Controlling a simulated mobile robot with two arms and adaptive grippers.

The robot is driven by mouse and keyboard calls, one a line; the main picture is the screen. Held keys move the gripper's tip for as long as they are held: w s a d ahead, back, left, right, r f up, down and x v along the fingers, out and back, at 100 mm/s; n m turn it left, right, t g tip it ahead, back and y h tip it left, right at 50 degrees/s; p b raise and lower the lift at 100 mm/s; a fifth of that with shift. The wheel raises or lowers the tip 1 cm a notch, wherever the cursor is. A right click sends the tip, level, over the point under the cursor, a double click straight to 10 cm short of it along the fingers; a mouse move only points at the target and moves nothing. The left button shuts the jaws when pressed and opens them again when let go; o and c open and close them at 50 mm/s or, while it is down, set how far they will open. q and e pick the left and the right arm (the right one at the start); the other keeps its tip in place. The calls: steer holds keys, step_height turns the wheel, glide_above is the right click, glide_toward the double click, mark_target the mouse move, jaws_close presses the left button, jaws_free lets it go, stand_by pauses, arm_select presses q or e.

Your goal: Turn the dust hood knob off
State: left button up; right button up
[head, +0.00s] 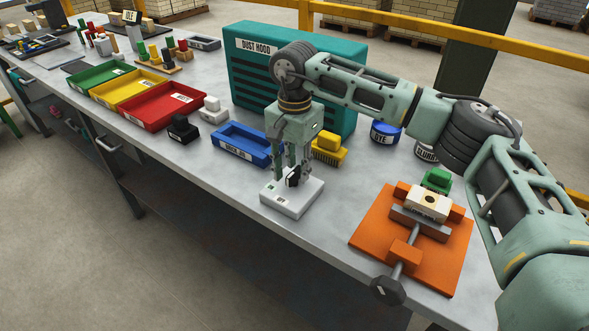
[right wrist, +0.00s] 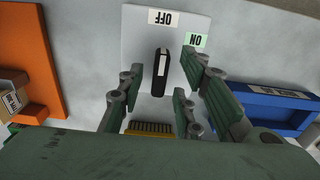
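The dust hood knob (right wrist: 160,75) is black with a white stripe and stands on a pale switch plate (right wrist: 145,45). In the right wrist view the stripe points up toward the white OFF label (right wrist: 160,17); the green ON label (right wrist: 197,40) is to its right. In the head view the plate (head: 303,197) lies near the bench's front edge, and the knob (head: 292,180) is partly hidden by my fingers. My right gripper (head: 292,172) points down over the plate. Its fingers (right wrist: 160,92) are apart, with the knob showing in the gap. My left gripper is out of view.
The teal dust hood (head: 245,75) stands behind. A blue tray (head: 238,143) and a yellow brush (head: 328,150) are close to the plate. An orange board with a clamp (head: 370,235) lies to the right. Green, yellow and red trays (head: 150,120) are at left.

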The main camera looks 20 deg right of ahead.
mark_target(294, 171)
step_height(294, 171, up, 11)
stand_by(0.3)
stand_by(0.4)
